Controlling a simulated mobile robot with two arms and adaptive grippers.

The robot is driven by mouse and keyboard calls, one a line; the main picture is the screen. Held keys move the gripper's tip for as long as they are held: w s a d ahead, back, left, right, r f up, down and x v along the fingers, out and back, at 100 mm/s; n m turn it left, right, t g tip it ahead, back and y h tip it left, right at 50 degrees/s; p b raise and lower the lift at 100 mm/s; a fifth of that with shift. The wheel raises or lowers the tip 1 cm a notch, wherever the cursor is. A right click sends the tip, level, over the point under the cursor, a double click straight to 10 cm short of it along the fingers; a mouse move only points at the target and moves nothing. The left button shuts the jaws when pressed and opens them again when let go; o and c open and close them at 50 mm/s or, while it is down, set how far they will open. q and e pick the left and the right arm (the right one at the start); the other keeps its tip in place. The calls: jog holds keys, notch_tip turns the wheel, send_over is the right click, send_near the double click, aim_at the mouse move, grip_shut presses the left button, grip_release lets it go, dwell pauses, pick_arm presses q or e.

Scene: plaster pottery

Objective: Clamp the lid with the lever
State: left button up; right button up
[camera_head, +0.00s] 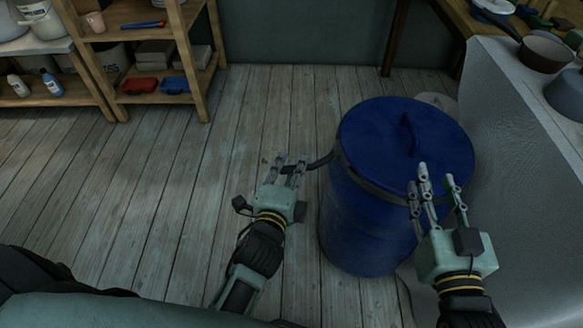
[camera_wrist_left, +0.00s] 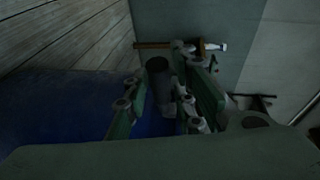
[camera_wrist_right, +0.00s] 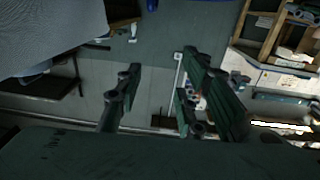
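A blue drum (camera_head: 365,225) stands on the floor with a blue lid (camera_head: 385,130) on top, which has a raised handle. A dark clamp band (camera_head: 365,183) runs around the drum just below the lid. Its dark lever (camera_head: 321,161) sticks out to the left. My left gripper (camera_head: 290,161) is at the lever's free end. In the left wrist view, the lever's end (camera_wrist_left: 158,78) appears between its spread fingers; contact is unclear. My right gripper (camera_head: 436,178) is open and empty over the drum's right front edge, hiding part of the rim.
A wooden shelf (camera_head: 165,100) with boxes and pots stands at the back left. A cloth-covered table (camera_head: 515,120) with bowls (camera_head: 545,52) is close to the drum's right. A pale round object (camera_head: 438,101) lies behind the drum. The floor left of the drum is clear.

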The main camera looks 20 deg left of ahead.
pick_arm(q)
grip_shut()
dwell(0.3)
